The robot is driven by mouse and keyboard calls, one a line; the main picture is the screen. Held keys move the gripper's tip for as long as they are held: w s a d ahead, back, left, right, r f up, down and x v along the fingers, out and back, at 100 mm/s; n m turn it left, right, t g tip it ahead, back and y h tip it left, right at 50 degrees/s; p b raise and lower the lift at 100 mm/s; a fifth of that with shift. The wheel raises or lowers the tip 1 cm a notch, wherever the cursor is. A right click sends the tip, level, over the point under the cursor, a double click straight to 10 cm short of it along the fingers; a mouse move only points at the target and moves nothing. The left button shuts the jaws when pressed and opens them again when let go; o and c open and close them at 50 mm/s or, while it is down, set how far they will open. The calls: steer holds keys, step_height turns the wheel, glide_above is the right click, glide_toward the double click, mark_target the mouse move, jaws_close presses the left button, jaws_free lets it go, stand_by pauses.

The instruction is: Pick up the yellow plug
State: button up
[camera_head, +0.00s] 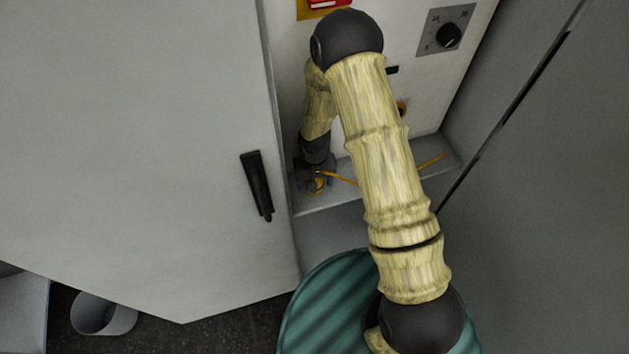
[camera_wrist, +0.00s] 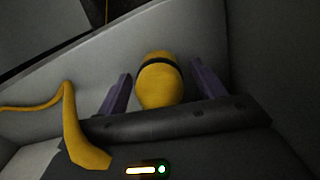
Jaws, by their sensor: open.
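The yellow plug (camera_wrist: 157,84) shows in the wrist view as a rounded yellow body with a dark band. It lies between the two purple fingers of my gripper (camera_wrist: 159,90), which are open with a gap on each side of it. In the head view the plug (camera_head: 318,185) is a small yellow patch on the ledge at the bottom of the cabinet. My gripper (camera_head: 314,178) is right over it there and partly hides it. A yellow cable (camera_wrist: 70,120) runs at the left of the wrist view.
The cabinet's back panel has a rotary knob (camera_head: 448,36), a red switch (camera_head: 327,3) and a yellow-rimmed socket (camera_head: 402,108). The open door with a black handle (camera_head: 257,186) stands close at left. The ledge (camera_head: 345,195) is narrow. A teal ribbed drum (camera_head: 322,305) stands below.

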steer(key=c, duration=1.3)
step_height(320, 180, up, 10)
steer(key=shift+b, duration=1.15)
steer(key=shift+d+f, duration=0.1)
